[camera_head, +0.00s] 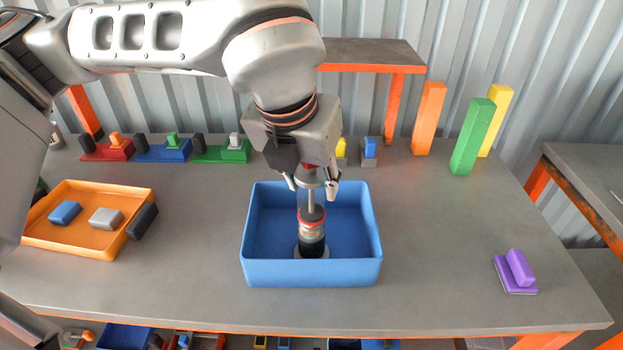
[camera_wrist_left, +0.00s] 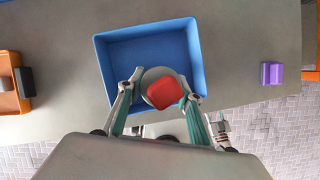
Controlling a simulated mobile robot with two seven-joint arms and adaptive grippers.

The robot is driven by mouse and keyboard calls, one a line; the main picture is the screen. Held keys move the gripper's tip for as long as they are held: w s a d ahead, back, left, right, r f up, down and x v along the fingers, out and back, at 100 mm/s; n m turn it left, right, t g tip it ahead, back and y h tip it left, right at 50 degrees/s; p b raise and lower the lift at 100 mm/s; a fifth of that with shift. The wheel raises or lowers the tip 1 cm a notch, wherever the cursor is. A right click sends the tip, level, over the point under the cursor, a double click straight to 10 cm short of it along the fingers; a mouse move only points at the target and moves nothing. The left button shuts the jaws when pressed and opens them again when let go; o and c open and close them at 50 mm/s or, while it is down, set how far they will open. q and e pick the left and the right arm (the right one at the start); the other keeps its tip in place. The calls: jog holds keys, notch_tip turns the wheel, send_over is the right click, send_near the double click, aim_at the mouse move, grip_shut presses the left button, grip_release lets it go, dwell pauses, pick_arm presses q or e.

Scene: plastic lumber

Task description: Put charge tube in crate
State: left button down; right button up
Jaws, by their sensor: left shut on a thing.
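The charge tube (camera_head: 312,232) is upright, with a dark lower body, red and pale bands and a thin metal stem. It is inside the blue crate (camera_head: 312,272), near the front wall. My left gripper (camera_head: 312,184) is above it, pointing down and shut on its upper end. In the left wrist view the tube's red top (camera_wrist_left: 164,93) sits between the fingers of the left gripper (camera_wrist_left: 160,88), over the front part of the blue crate (camera_wrist_left: 198,50). I cannot tell whether the tube's base rests on the crate floor.
An orange tray (camera_head: 85,245) with small blocks is on the left. A purple block (camera_head: 517,270) lies on the right. Tall orange (camera_head: 428,118), green (camera_head: 472,138) and yellow (camera_head: 497,120) posts stand at the back right. The table right of the crate is mostly clear.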

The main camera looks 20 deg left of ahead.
pick_arm(q)
jog(key=shift+f, duration=0.15)
jog(key=c, duration=1.4)
grip_release()
jog(key=shift+r, duration=0.5)
jog(key=v, duration=1.1)
jog(key=shift+s+r+p, duration=0.1)
jog(key=shift+s+p, duration=0.15)
jog(key=shift+p, duration=0.05)
